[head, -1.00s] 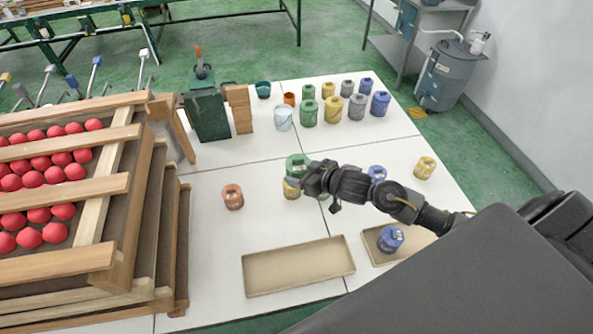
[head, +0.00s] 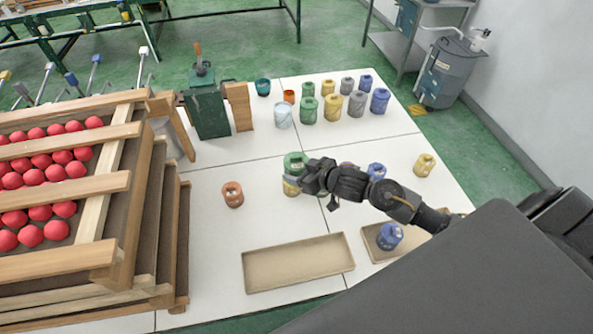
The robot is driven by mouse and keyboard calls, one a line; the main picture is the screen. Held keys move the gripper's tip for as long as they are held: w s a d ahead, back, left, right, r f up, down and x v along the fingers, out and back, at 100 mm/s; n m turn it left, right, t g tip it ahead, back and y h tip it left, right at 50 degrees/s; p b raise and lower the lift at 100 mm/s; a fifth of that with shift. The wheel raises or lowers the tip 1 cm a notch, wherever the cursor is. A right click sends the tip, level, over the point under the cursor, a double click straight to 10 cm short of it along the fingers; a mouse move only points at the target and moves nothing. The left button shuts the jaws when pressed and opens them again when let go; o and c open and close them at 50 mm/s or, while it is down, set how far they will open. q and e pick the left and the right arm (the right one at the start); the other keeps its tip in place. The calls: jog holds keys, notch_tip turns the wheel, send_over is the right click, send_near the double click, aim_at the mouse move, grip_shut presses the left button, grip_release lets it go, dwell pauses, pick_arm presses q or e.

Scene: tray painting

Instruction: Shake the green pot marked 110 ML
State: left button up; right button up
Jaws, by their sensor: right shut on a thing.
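My right gripper (head: 309,178) is shut on a green pot (head: 295,161) near the middle of the white table. The pot's green top shows just left of and behind the fingers; the gripper hides part of it. Its marking is too small to read. A yellow pot (head: 291,187) shows just below the green pot in the picture and is partly covered. I cannot tell how high the green pot is above the table. My left gripper is not in view.
An orange-brown pot (head: 232,195) stands to the left. A blue pot (head: 376,171) and a yellow pot (head: 424,165) stand to the right. An empty tray (head: 298,285) lies in front; another tray holds a blue pot (head: 389,236). Several pots stand at the back. Wooden racks fill the left.

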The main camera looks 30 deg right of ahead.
jog(key=d, duration=0.5)
jog(key=a, duration=0.7)
jog(key=shift+a+r, duration=0.1)
jog(key=shift+a, duration=0.1)
jog(key=shift+d, duration=3.75)
jog(key=a, duration=0.7)
jog(key=shift+a, duration=0.2)
jog(key=d, duration=0.3)
jog(key=shift+d, duration=0.4)
